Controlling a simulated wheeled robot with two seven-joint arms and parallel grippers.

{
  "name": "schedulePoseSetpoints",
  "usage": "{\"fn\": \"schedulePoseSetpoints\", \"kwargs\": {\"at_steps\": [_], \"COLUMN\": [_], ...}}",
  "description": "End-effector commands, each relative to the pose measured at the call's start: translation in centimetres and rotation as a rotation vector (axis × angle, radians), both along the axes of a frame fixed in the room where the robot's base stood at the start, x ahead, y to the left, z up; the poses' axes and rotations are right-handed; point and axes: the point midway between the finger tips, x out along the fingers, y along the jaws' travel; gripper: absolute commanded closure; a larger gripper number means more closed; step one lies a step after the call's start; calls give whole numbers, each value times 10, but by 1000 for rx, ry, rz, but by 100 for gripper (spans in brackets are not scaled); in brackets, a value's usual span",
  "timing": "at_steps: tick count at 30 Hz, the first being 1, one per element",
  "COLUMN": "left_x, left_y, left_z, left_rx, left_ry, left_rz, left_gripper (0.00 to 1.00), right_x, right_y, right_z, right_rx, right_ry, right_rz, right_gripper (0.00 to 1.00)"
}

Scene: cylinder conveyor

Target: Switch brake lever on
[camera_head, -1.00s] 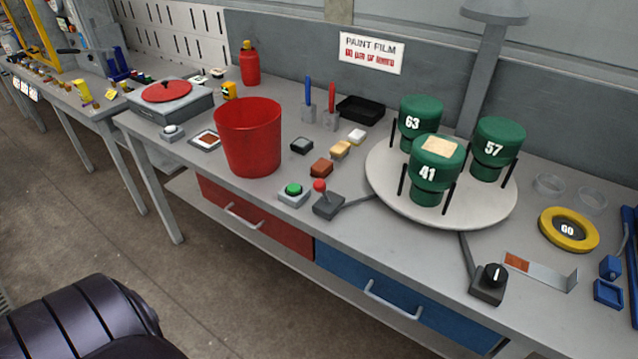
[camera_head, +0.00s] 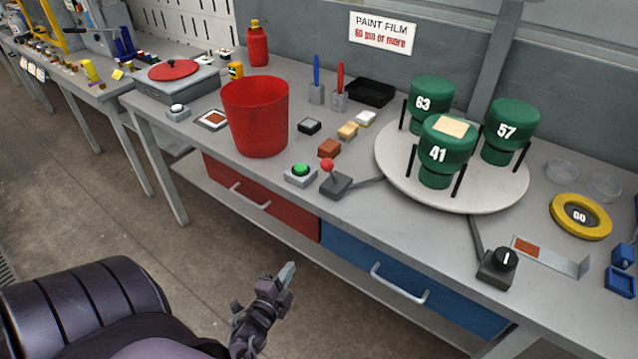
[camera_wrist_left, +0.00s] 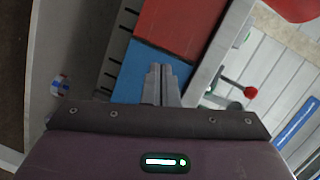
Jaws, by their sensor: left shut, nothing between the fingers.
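The likely brake lever (camera_head: 335,182) is a red-knobbed stick on a dark grey base near the bench's front edge, joined by a dark bar to the turntable (camera_head: 392,190). Its stick leans a little left. Its red knob (camera_wrist_left: 250,92) shows right of the fingers in the left wrist view. My left gripper (camera_head: 287,273) is in front of the bench, below the lever and apart from it. Its fingers (camera_wrist_left: 161,84) are shut and empty, with the blue drawer behind them. My right gripper is not in view.
A green button (camera_head: 301,171) stands just left of the lever, and a red bucket (camera_head: 255,115) behind it. A black rotary knob (camera_head: 497,267) is at the right. Green canisters stand on the turntable. Red drawer (camera_head: 262,203) and blue drawer (camera_head: 400,287) handles stick out below.

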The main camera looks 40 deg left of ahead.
Motion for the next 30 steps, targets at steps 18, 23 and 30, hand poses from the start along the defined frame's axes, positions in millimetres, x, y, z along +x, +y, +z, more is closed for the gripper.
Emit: {"fn": "schedulePoseSetpoints", "kwargs": {"at_steps": [18,23,30], "left_x": [9,10,34], "left_y": [-20,-20,-15], "left_z": [170,170,181], "left_rx": [352,351,351], "left_ry": [-399,-399,-402], "left_rz": [-38,-37,-37], "left_gripper": [100,100,100], "right_x": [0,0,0], "right_y": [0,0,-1], "right_z": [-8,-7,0], "right_rx": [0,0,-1], "right_ry": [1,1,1], "right_rz": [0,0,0], "right_gripper": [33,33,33]}}
